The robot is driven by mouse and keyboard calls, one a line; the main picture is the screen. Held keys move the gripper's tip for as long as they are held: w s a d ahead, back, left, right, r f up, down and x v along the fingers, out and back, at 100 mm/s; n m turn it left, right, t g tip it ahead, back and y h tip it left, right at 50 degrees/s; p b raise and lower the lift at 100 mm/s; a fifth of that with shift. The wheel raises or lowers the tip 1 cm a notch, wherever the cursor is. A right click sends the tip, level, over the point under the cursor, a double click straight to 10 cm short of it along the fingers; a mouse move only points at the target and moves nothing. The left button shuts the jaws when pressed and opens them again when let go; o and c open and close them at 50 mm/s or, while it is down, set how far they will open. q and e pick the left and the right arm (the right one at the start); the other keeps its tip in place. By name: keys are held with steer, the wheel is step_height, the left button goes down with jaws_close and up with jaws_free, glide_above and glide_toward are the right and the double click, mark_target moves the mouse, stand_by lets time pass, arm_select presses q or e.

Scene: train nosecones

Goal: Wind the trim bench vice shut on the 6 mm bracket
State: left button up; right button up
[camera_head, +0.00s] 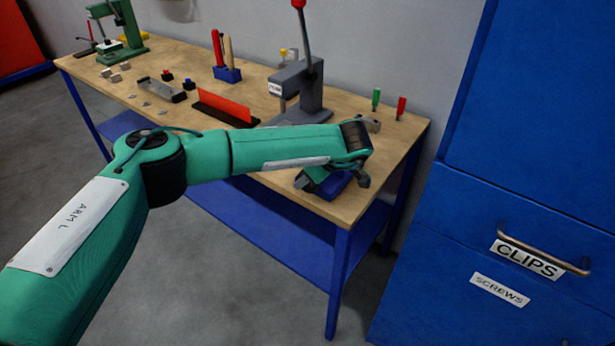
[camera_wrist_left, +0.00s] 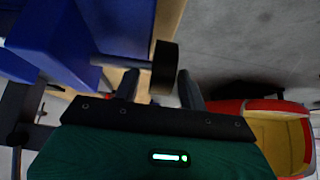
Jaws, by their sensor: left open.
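The blue bench vice (camera_head: 333,187) is at the front right corner of the wooden bench, mostly hidden behind my left arm in the head view. My left gripper (camera_wrist_left: 158,88) is open, with one finger on each side of that knob in the picture; contact cannot be told. The 6 mm bracket cannot be made out. My right gripper is not in view.
The bench (camera_head: 270,80) carries a grey press (camera_head: 300,85) with a red-topped lever, a red panel (camera_head: 222,105), a green press (camera_head: 120,30) and small parts. Green (camera_head: 376,98) and red (camera_head: 401,107) handles stand at the right. A blue cabinet (camera_head: 460,230) stands close right.

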arm_select(q)
steer(key=b+v, duration=0.2)
steer(key=v, duration=1.1)
steer(key=shift+d+b, duration=0.15)
steer(key=shift+b, duration=0.15)
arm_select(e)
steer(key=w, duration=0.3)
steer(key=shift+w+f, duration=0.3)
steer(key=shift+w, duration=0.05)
arm_select(q)
steer(key=shift+r, duration=0.15)
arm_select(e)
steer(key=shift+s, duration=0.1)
